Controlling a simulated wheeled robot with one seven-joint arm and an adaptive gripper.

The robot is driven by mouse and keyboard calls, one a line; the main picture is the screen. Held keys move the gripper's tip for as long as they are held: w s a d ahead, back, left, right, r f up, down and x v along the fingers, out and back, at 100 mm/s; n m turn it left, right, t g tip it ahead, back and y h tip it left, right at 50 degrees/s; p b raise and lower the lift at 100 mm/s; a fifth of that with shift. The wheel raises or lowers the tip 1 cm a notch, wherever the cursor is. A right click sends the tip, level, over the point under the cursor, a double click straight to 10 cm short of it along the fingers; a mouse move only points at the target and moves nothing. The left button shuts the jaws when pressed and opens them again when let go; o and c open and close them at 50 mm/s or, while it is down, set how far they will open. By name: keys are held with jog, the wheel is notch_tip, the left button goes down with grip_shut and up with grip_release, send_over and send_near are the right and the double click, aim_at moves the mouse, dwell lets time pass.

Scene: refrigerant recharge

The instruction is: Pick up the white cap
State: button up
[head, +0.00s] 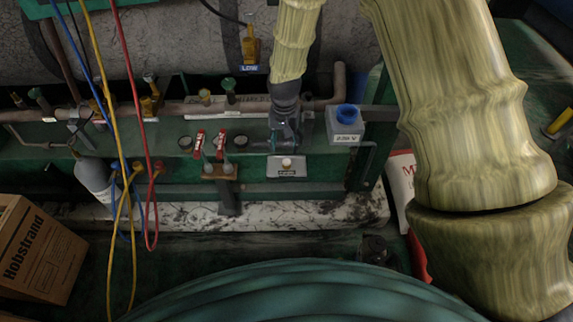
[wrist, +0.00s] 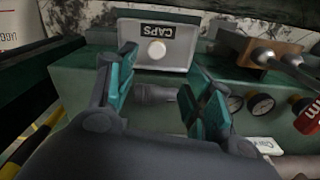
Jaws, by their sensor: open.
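The white cap (head: 287,162) is a small round piece on a grey tray (head: 287,174) labelled CAPS. In the wrist view, the cap (wrist: 157,50) sits near the middle of the tray (wrist: 178,67), in line with the gap between my fingers. My gripper (head: 285,143) is just behind the tray in the head view. It also shows in the wrist view (wrist: 163,84), with its two green-padded fingers spread apart and nothing held between them. The cap is beyond the fingertips and not touched. The fingertips are partly hard to make out in the head view.
A blue cup-like fitting (head: 347,114) stands on a labelled grey box right of my gripper. Red-tagged valves (head: 220,143) are left of the tray. Yellow, blue and red hoses (head: 125,70) hang at the left. A cardboard box (head: 41,250) is at lower left.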

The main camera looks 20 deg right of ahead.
send_over(287, 161)
jog(key=f, duration=0.4)
jog(key=shift+w+a+f+b, duration=0.15)
jog(key=shift+a+b, duration=0.15)
jog(key=shift+b, duration=0.1)
jog(key=shift+s+d+f+b, duration=0.1)
jog(key=shift+f+b, duration=0.4)
jog(key=shift+f, duration=0.85)
jog(key=shift+s+d+f+b, duration=0.1)
jog(key=shift+f+b, duration=0.35)
jog(key=shift+f, duration=0.85)
jog(key=c, duration=1.1)
